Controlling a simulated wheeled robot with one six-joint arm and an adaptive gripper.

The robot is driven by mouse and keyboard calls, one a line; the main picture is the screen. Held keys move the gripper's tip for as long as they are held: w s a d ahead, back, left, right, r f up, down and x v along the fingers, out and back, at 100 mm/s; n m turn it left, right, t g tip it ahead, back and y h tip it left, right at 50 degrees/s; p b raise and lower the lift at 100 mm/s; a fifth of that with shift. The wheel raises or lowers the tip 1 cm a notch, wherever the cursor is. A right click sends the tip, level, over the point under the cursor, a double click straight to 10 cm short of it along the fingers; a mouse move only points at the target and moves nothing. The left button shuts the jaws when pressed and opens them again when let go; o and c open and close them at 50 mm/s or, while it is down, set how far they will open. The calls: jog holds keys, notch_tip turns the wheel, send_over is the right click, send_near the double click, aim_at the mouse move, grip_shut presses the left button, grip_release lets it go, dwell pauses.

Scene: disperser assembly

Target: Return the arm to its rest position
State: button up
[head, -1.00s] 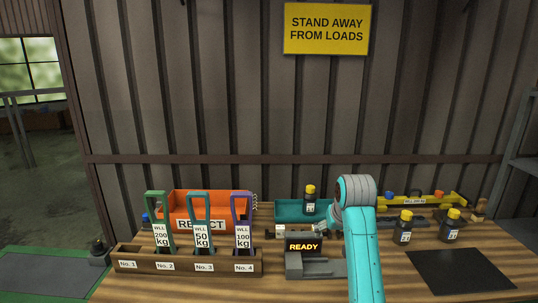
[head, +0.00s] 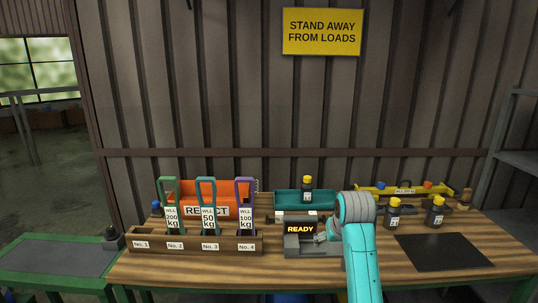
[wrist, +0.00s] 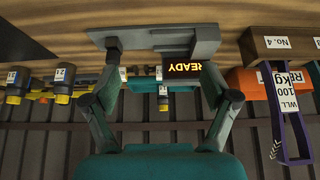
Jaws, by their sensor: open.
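My teal arm rises from the lower right of the head view, bent at its grey-banded joint (head: 356,207). My gripper (head: 322,237) is partly hidden behind the arm, beside the display unit (head: 301,229) that reads READY. In the upside-down wrist view, my gripper (wrist: 165,85) has its two fingers spread wide with nothing between them. The READY display (wrist: 184,68) shows beyond the fingers, apart from them.
A wooden rack (head: 196,243) holds three tagged lifting loops at left, in front of an orange REJECT bin (head: 240,211). A teal tray (head: 289,200) stands behind the display. Two yellow-capped bottles (head: 393,214) (head: 434,216) stand at right. The black mat (head: 443,252) is bare.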

jog(key=s+f+t, duration=0.1)
jog(key=s+f, duration=0.4)
jog(key=f, duration=0.5)
jog(key=s+f+t, duration=0.1)
jog(key=s+f, duration=0.4)
jog(key=f, duration=0.4)
jog(key=s+f+t, duration=0.1)
jog(key=s+f, duration=0.4)
jog(key=s, duration=0.4)
jog(key=s+f+t, duration=0.1)
jog(key=s+f, duration=0.4)
jog(key=s, duration=0.3)
jog(key=s+r+t, duration=0.2)
jog(key=s, duration=1.7)
jog(key=s+r+t, duration=0.2)
jog(key=s+r, duration=1.1)
jog(key=s, duration=0.3)
jog(key=shift+r+t, duration=0.3)
